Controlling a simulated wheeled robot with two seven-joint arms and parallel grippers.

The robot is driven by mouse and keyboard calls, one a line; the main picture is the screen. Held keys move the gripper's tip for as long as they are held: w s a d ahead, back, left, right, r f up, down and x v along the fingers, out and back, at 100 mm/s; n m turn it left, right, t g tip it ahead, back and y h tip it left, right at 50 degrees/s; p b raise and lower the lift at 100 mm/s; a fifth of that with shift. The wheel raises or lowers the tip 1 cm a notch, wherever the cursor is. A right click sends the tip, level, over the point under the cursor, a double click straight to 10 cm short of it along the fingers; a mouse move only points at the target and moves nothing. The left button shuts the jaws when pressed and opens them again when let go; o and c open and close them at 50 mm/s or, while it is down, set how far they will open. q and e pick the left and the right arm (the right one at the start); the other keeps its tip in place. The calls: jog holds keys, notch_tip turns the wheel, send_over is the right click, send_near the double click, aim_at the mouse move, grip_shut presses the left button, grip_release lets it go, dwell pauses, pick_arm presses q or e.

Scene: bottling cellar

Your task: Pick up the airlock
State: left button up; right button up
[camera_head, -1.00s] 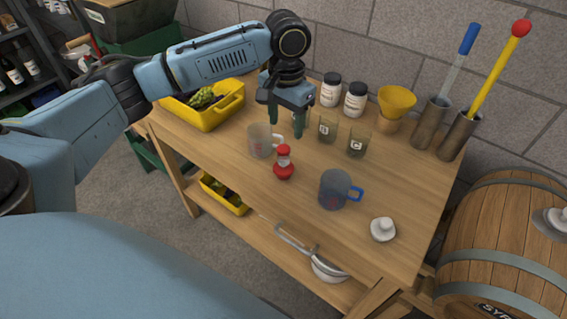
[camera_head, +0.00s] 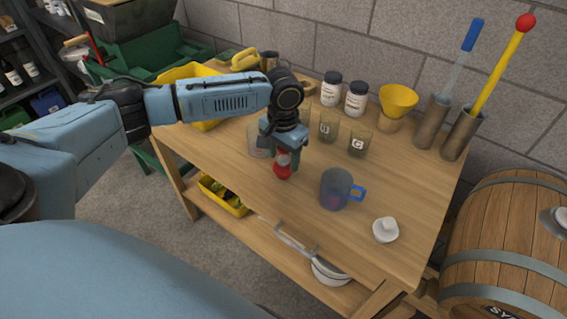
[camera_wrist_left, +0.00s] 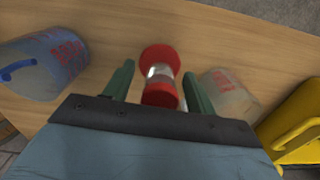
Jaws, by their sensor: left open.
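The airlock (camera_head: 283,172) is a small piece with red ends and a clear middle. It stands on the wooden table (camera_head: 300,222), partly hidden by my left gripper (camera_head: 283,160) in the head view. In the left wrist view the airlock (camera_wrist_left: 160,77) lies between the two green fingers of my left gripper (camera_wrist_left: 158,88). The fingers are open, with a gap visible on the left side; whether the right finger touches it I cannot tell. My right gripper is not in view.
A clear cup (camera_head: 257,140) stands close by on the left, and a blue-handled jug (camera_head: 336,189) on the right. A white lidded piece (camera_head: 385,230) sits at the front right.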

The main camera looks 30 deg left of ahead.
pick_arm(q)
jog(key=shift+c, duration=0.4)
jog(key=c, duration=1)
jog(key=shift+r, duration=0.15)
